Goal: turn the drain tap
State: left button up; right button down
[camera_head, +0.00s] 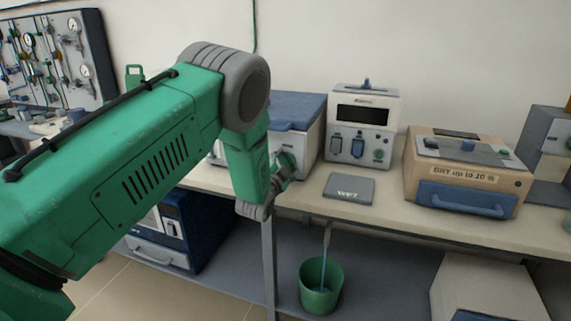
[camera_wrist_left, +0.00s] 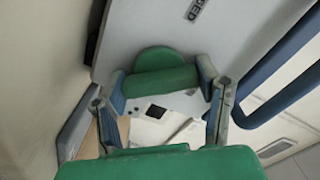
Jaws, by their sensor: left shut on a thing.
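My left gripper (camera_head: 283,172) is at the front of the blue-lidded white unit (camera_head: 308,150), above the bench's front edge. It is shut on a small part there, which I take to be the drain tap; the tap is mostly hidden by the fingers and my arm. In the left wrist view, the fingers (camera_wrist_left: 165,105) stand either side of a rounded green piece (camera_wrist_left: 165,75). I cannot tell whether that piece belongs to the tap. A thin pale-blue stream or tube (camera_head: 325,245) runs down into a green bucket (camera_head: 321,288) on the lower shelf. My right gripper is not in view.
A grey "WET" plate (camera_head: 349,187) lies on the bench. Behind it stands a control unit (camera_head: 362,125). A tan box labelled "DRY" (camera_head: 466,172), with a blue handle, stands to the right. A blue-and-white unit (camera_head: 172,235) is below the bench at left.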

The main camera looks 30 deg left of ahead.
pick_arm(q)
jog(key=m, duration=0.3)
jog(key=shift+d+f+m+b, duration=0.1)
jog(key=shift+d+m+b, duration=0.05)
jog(key=shift+m+b, duration=0.25)
jog(key=shift+f+m+b, duration=0.1)
jog(key=shift+m+b, duration=0.5)
jog(key=shift+m, duration=1.4)
jog(key=o, duration=1.2)
jog(key=shift+c, duration=0.2)
jog(key=shift+w, duration=0.1)
jog(key=shift+s, duration=0.2)
jog(key=v, duration=1.1)
jog(key=shift+s, duration=0.25)
jog(key=shift+d+f, duration=0.1)
jog(key=shift+f, duration=0.05)
